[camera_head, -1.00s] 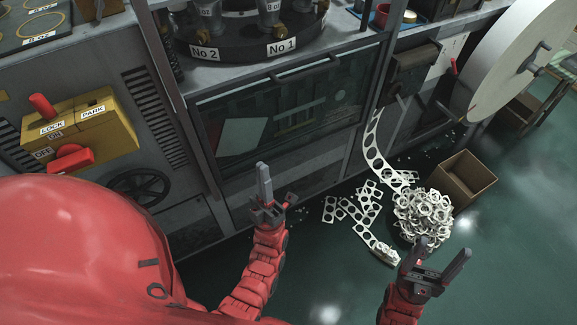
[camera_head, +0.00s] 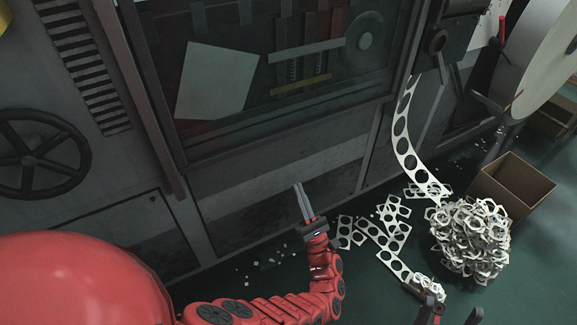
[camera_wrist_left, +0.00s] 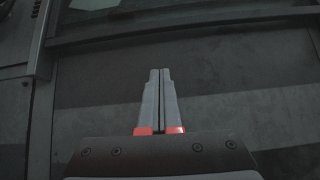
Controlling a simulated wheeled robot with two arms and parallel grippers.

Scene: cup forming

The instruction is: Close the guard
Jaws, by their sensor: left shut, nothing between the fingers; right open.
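The guard (camera_head: 330,108) is a framed, dark see-through panel on the machine's front in the head view. Pale and grey parts show behind it. Whether it is fully down cannot be told. My left gripper (camera_head: 298,188) is shut and empty, pointing up, in front of the grey panel below the guard's lower edge. In the left wrist view the left gripper (camera_wrist_left: 161,72) has its fingers together, with a frame edge (camera_wrist_left: 190,18) above them. My right gripper (camera_head: 452,308) is open and empty at the bottom edge, partly cut off.
A punched strip (camera_head: 402,135) hangs from the machine to a heap of scrap rings (camera_head: 468,240) on the floor. A cardboard box (camera_head: 513,188) stands beside the heap. A handwheel (camera_head: 38,155) is on the left. A large reel (camera_head: 545,50) is at the upper right.

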